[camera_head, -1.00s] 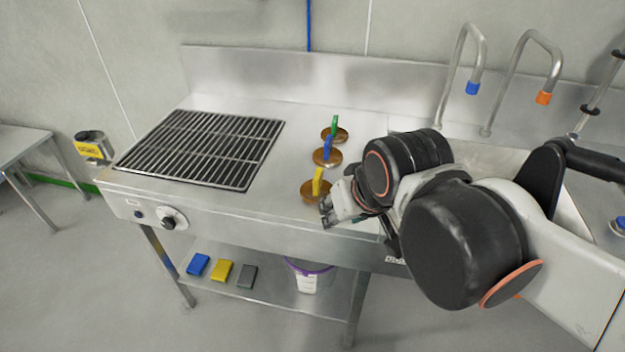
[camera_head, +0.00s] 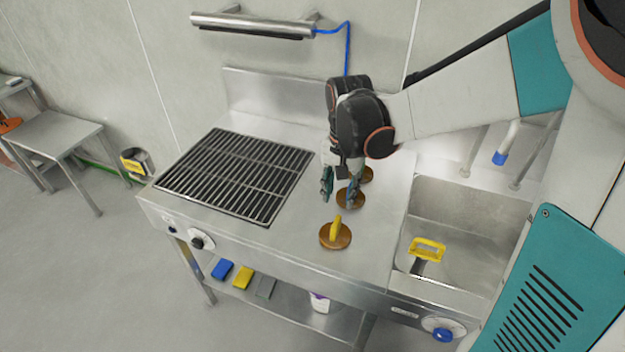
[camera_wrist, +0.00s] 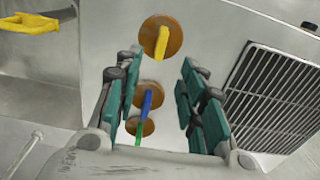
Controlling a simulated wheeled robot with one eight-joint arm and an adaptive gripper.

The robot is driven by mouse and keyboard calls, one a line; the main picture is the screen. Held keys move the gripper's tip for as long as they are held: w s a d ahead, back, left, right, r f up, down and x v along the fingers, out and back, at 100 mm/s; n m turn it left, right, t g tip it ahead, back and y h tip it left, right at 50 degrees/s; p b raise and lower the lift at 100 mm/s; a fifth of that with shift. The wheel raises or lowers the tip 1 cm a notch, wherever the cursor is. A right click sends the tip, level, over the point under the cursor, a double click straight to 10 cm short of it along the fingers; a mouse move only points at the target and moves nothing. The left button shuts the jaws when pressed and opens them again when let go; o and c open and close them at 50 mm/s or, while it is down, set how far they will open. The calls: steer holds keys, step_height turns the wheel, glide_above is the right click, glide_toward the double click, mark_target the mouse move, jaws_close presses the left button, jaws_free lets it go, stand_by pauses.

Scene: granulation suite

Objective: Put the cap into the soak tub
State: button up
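Three brown round caps with upright coloured grips stand in a row on the steel counter. The yellow-grip cap (camera_head: 335,237) is nearest the front edge. The blue-grip cap (camera_head: 350,199) is in the middle, and the green-grip cap (camera_wrist: 140,128) is at the back, partly hidden behind my gripper in the head view. My gripper (camera_head: 339,190) points down, open and empty, over the blue-grip cap. In the wrist view the blue grip (camera_wrist: 149,102) shows between the spread fingers, apart from them. A sunken steel basin (camera_head: 465,215) at the right may be the soak tub.
A yellow-handled item (camera_head: 428,249) is at the basin's front left. A black grill grate (camera_head: 238,172) lies left of the caps. Below, a shelf holds blue, yellow and grey blocks and a white bucket (camera_head: 319,303). A steel backsplash (camera_head: 275,98) stands behind.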

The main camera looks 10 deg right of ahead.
mark_target(337, 221)
step_height(337, 221, down, 9)
steer(key=b, duration=0.2)
steer(key=shift+r+b, duration=0.15)
steer(key=shift+b, duration=0.15)
steer(key=shift+w+f+b, duration=0.15)
steer(key=shift+f+b, duration=0.4)
steer(key=shift+f, duration=0.8)
steer(key=shift+w+f+b, duration=0.15)
steer(key=shift+f+b, duration=0.4)
steer(key=shift+f, duration=0.75)
steer(key=shift+c, duration=0.6)
jaws_close()
